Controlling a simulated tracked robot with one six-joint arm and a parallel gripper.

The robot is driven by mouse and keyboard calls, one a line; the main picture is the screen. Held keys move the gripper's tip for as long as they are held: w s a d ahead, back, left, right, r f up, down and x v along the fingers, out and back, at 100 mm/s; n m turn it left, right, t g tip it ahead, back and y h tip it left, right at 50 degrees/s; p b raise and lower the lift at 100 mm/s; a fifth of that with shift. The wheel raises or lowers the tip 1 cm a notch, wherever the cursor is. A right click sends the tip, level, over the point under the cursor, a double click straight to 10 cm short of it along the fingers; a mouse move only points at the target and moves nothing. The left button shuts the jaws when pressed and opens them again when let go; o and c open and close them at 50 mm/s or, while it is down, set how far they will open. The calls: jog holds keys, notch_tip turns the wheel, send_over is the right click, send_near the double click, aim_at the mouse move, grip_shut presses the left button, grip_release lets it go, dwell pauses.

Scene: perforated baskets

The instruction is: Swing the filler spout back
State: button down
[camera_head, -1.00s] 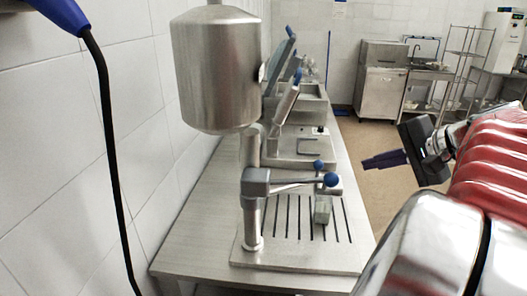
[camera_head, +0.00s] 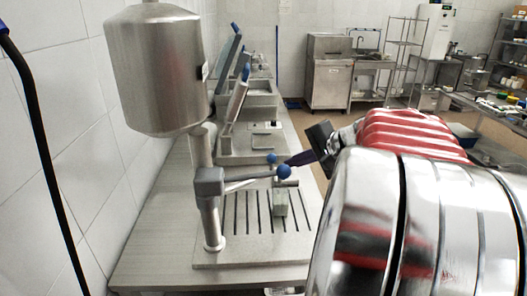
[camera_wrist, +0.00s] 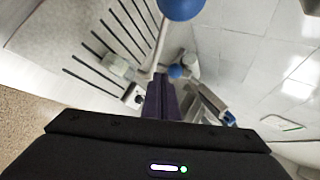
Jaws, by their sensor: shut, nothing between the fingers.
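The filler has a steel tank (camera_head: 157,70) above a post. A grey swivel block (camera_head: 208,181) on the post carries the slim filler spout arm (camera_head: 245,180), which reaches right over the slotted drip plate (camera_head: 240,235). One blue ball knob (camera_head: 284,171) is at its end, and another blue ball (camera_head: 271,158) is just behind. My gripper (camera_head: 293,160) is shut and empty, its dark fingertips close to the knobs. In the wrist view, the shut fingers (camera_wrist: 161,85) point at the spout, with a large blue ball (camera_wrist: 182,8) above and a smaller one (camera_wrist: 177,72) beside the tips. Contact cannot be told.
A small greenish block (camera_head: 280,203) stands on the drip plate under the spout. Tilted-lid machines (camera_head: 238,100) stand farther back on the steel table (camera_head: 150,240). A tiled wall (camera_head: 80,120) closes the left side. Open floor lies right of the table.

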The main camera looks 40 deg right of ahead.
jog(key=shift+w+a+f, duration=0.1)
jog(key=shift+w+f, duration=0.05)
jog(key=shift+w, duration=0.75)
jog(key=shift+w+a+f, duration=0.1)
jog(key=shift+w, duration=0.75)
